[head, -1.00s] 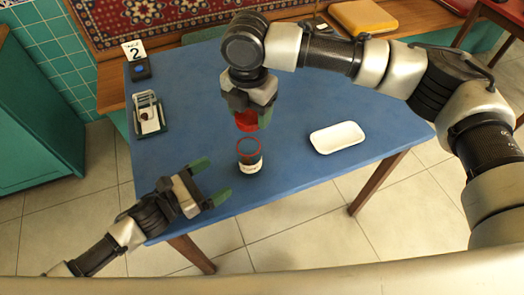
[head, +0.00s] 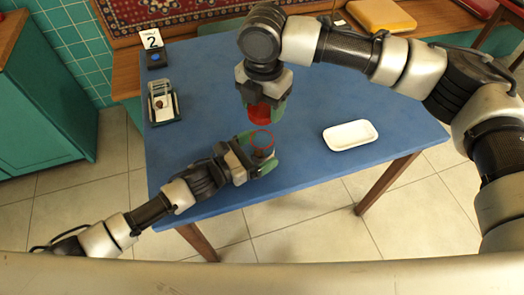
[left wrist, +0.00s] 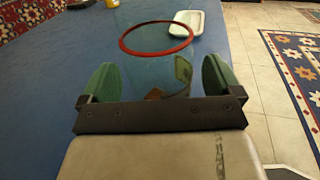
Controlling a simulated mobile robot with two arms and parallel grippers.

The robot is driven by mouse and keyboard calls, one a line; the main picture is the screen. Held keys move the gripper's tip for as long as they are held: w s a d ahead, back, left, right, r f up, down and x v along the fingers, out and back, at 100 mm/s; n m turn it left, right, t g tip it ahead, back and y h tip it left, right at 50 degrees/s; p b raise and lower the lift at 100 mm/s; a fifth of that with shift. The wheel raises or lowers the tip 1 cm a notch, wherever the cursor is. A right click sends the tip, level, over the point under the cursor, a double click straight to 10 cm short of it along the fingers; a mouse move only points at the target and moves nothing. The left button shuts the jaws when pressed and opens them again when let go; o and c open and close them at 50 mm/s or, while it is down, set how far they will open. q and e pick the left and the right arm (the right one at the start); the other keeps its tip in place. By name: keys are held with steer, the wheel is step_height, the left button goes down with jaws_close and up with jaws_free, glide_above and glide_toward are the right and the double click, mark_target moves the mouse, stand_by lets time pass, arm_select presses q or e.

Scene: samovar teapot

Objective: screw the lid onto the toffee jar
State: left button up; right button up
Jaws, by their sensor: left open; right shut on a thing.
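The toffee jar (head: 262,140) stands on the blue table, a clear glass jar with a red ring at its open mouth. In the left wrist view the jar (left wrist: 157,54) is upright between the two green fingers. My left gripper (head: 258,153) is open around the jar, one finger on each side; the lower part of the jar is largely hidden by it in the head view. My right gripper (head: 264,108) is shut on the red lid (head: 259,114) and holds it above the table, just behind the jar in the picture and apart from it.
A white tray (head: 350,135) lies to the right on the blue table (head: 310,75). A small frame stand (head: 162,103) and a dark box with a blue button (head: 156,59) are at the left. The table's front edge is close to my left arm.

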mark_target(263, 128)
arm_select(q)
steer(key=shift+x, duration=0.75)
steer(key=c, duration=1.3)
steer(key=shift+c, duration=0.2)
arm_select(e)
steer(key=shift+f, duration=2.45)
steer(key=shift+f, duration=0.9)
steer(key=shift+f, duration=0.5)
